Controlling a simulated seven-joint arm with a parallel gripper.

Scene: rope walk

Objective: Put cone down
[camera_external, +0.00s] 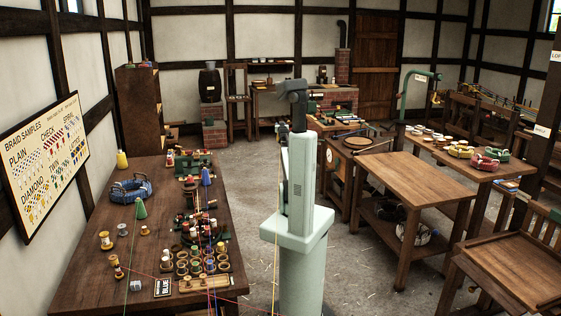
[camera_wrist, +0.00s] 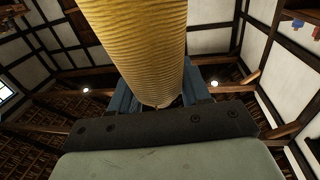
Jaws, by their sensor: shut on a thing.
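In the wrist view a yellow wound cone (camera_wrist: 138,45) stands out large, its ribbed thread surface filling the upper middle. My gripper (camera_wrist: 158,100) is shut on it, with blue fingers showing on both sides of its lower end. The view behind is walls and roof beams, so what lies under the cone cannot be seen. In the external view my gripper and the held cone cannot be made out. There, a green cone (camera_external: 141,209) and a blue cone (camera_external: 206,176) stand upright on the left wooden table (camera_external: 80,279), with a yellow spool-like piece (camera_external: 122,160) at its back left.
A rack of several small round cups (camera_external: 196,266) and a wooden tray (camera_external: 206,284) lie at the table's front right. Coloured threads run across the table. A bare wooden table (camera_external: 410,180) stands at right.

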